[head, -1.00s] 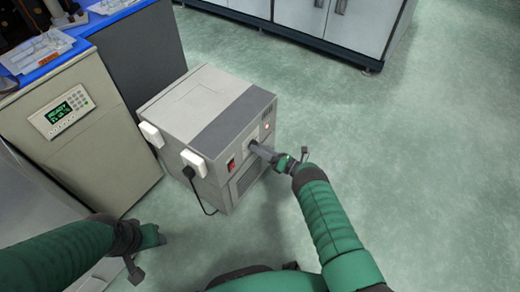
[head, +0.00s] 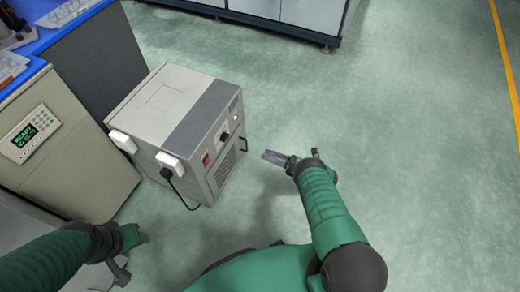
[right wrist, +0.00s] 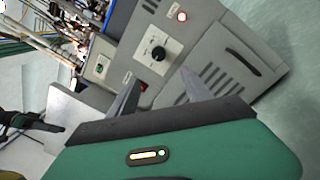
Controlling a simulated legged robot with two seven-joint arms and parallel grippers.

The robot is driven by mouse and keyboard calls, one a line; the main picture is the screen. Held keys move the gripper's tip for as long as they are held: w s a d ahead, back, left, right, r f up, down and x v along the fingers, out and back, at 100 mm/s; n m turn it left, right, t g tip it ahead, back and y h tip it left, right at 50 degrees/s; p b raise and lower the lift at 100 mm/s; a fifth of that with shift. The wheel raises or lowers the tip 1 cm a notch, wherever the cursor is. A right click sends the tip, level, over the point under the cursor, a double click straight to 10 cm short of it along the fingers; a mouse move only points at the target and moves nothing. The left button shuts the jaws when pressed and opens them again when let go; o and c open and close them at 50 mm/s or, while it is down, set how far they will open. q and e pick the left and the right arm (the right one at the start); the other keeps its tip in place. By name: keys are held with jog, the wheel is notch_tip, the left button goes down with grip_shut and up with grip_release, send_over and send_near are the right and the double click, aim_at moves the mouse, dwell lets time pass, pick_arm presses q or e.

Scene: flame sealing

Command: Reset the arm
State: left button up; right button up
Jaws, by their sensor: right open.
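My right gripper (head: 275,158) is over the floor, a short way to the right of the grey box-shaped machine (head: 205,110), apart from it. In the right wrist view its two fingers (right wrist: 158,92) stand apart with nothing between them. Beyond them is the machine's front panel, with a black knob (right wrist: 158,53), a lit indicator and a dark handle. My left gripper (head: 138,238) is at the lower left in the head view, near the floor in front of the beige cabinet; its fingers are too small and dark to read.
The beige cabinet (head: 80,160) with a keypad display (head: 32,132) reading READY stands at left. A blue-topped bench (head: 70,15) holds clear trays. White cabinets (head: 270,15) stand at the back. A black cable (head: 182,190) hangs from the machine. The floor at right is clear.

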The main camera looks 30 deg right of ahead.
dwell(0.4)
jog(key=w+d+r+m+t+h, duration=0.1)
jog(key=w+d+r+m+h, duration=1.1)
jog(key=w+m, duration=0.25)
jog(key=s+a+r+m+g+h, duration=0.3)
jog(key=s+a+r+m+g, duration=0.55)
jog(key=m, duration=0.65)
jog(key=s+a+r+m+g+y, duration=0.1)
jog(key=s+a+m+g, duration=0.15)
jog(key=s+a, duration=0.7)
jog(key=s+a+r+m+g+y, duration=0.1)
jog(key=s+a+r+m+y, duration=0.3)
jog(key=s, duration=1.1)
notch_tip(320, 180, up, 31)
jog(key=h+p, duration=0.2)
jog(key=p, duration=3.1)
jog(key=shift+s+a+f+n+g, duration=0.2)
jog(key=shift+a+n+g, duration=0.1)
jog(key=shift+a+n, duration=0.15)
